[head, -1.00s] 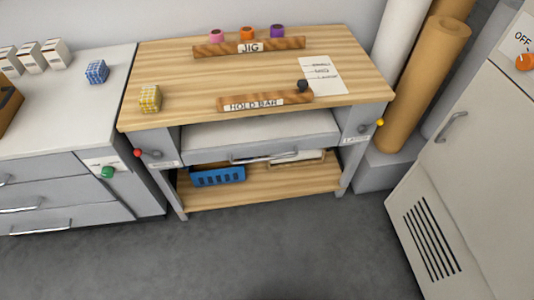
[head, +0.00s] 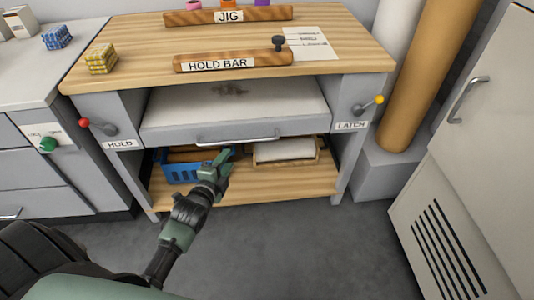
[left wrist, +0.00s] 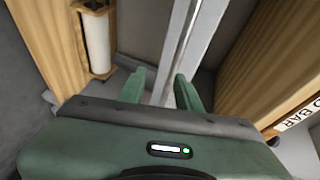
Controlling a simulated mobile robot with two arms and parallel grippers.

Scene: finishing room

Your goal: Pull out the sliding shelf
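The sliding shelf (head: 285,103) is a pale panel with a grey front under the wooden bench top. A dark smudge shows on its surface. Its silver bar handle (head: 237,140) runs along the front. My left gripper (head: 222,158) is in front of and a little below the handle in the head view. In the left wrist view its two fingers (left wrist: 158,78) are apart, with a grey-silver edge running behind and between them; I cannot tell whether they touch it. A red-knobbed lever (head: 84,122) sits by the HOLD label, a yellow-knobbed lever (head: 379,99) by LATCH. My right gripper is out of view.
The bench top (head: 130,50) carries a HOLD BAR (head: 190,64) with a black knob. A blue basket (head: 177,172) and a tray (head: 312,158) are on the lower shelf. Drawers stand left, a cabinet (head: 480,150) right. Floor in front is clear.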

